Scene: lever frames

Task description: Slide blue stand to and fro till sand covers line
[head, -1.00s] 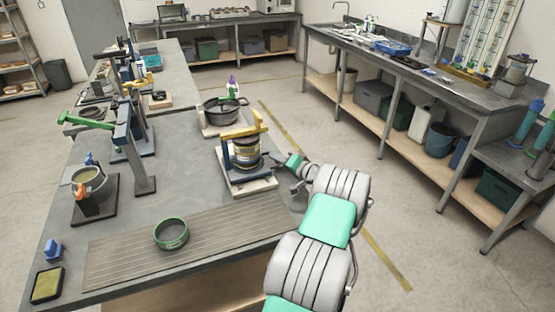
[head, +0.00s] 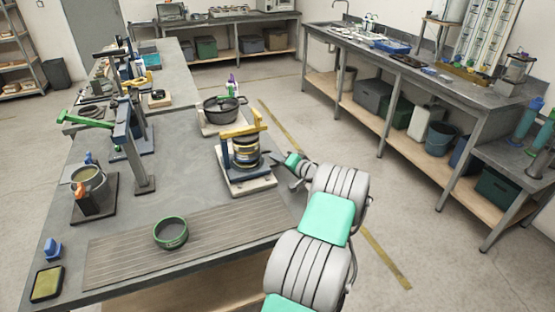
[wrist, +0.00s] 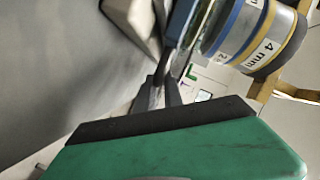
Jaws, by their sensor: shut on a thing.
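The blue stand (head: 225,152) is an upright frame with a yellow top bar (head: 243,125), on a pale base board (head: 252,188). It holds a stack of sieves (head: 246,156) with yellow and dark bands. In the wrist view, the sieve stack (wrist: 250,35) shows a "4 mm" label beside a blue post (wrist: 180,20). My gripper (head: 272,156) is at the right side of the stand. In the wrist view my gripper's fingers (wrist: 165,92) are close together at the foot of the blue post; the exact grip point is hidden. I cannot make out sand or a line.
A dark pot (head: 222,110) stands just behind the stand. A green-rimmed sieve (head: 171,232) sits on the ribbed mat (head: 120,260) in front. A grey post with a green lever (head: 90,120) stands to the left. Bare tabletop (head: 185,170) lies left of the stand.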

